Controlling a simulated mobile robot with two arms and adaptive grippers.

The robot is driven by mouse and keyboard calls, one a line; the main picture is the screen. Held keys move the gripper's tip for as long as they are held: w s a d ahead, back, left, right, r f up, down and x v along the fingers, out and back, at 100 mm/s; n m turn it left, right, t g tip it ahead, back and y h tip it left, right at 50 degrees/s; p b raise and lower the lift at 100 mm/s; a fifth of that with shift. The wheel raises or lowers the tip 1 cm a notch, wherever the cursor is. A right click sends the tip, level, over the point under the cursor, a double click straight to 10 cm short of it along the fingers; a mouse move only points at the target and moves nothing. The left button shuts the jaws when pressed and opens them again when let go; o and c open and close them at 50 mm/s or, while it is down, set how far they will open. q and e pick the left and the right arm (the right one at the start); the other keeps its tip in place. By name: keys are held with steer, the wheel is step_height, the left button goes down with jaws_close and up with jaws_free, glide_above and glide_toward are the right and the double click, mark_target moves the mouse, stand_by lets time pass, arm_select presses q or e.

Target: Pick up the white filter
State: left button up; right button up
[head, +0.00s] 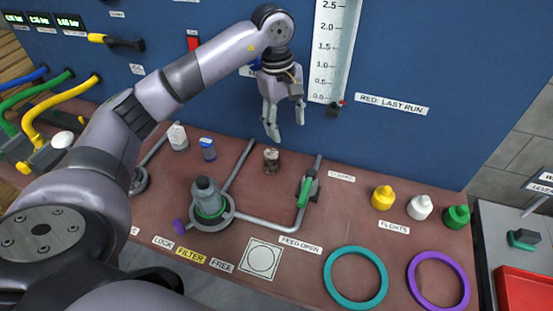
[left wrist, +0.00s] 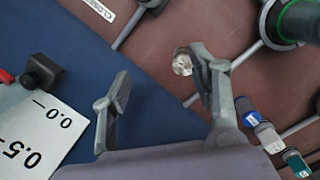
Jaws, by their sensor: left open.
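The white filter (head: 177,137) stands upright on the red-brown bench at the back left, close to my left arm in the head view. A blue one (head: 207,148) stands just right of it. In the left wrist view the white filter (left wrist: 268,138) is at the lower right, between the blue one (left wrist: 250,117) and a dark green one (left wrist: 295,160). My left gripper (head: 285,128) is open and empty, pointing down in front of the blue panel, well right of the filter. It also shows in the left wrist view (left wrist: 161,64). My right gripper is not in view.
A small jar (head: 271,161) stands below the gripper. A grey housing with a green ring (head: 208,203) and pipes fill the bench's middle. A green-handled valve (head: 306,188), yellow, white and green floats (head: 419,207), and teal (head: 356,299) and purple rings lie to the right.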

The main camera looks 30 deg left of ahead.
mark_target(271, 161)
arm_select(q)
steer(key=a+y, duration=0.2)
steer(key=a, duration=0.2)
steer(key=f+p, duration=0.2)
steer(key=f, duration=0.8)
steer(key=shift+s, duration=0.2)
step_height(271, 161, down, 5)
steer(key=shift+s+f+p, duration=0.15)
steer(key=shift+f+p, duration=0.05)
steer(key=shift+p, duration=0.65)
steer(key=shift+f, duration=0.35)
steer(key=c, duration=1.2)
